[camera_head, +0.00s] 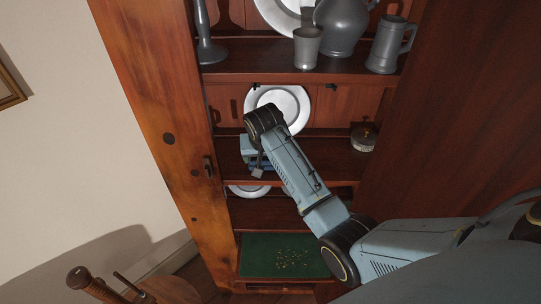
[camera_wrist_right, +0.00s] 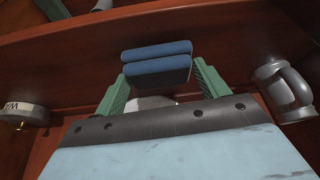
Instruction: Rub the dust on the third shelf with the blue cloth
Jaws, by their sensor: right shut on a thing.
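My right gripper (camera_head: 256,160) reaches in from the right, in front of the shelf with the wax tin. In the right wrist view my right gripper (camera_wrist_right: 160,76) has its green fingers shut on the blue cloth (camera_wrist_right: 157,68), a folded pad. The cloth is close to the dark red shelf board (camera_wrist_right: 85,45); whether it touches cannot be told. Yellowish specks of dust (camera_head: 291,258) lie on a green surface (camera_head: 258,262) at the bottom of the cupboard, below the gripper. No dust is seen near the cloth. My left gripper is out of view.
Pewter tankard (camera_head: 389,45), jug (camera_head: 343,25) and cup (camera_head: 307,47) stand on the upper shelf. A pewter plate (camera_head: 291,103) leans behind my arm. The wax tin (camera_head: 363,138) stands to the right. Another tankard (camera_wrist_right: 284,90) shows in the wrist view. The wooden upright (camera_head: 160,110) borders the left.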

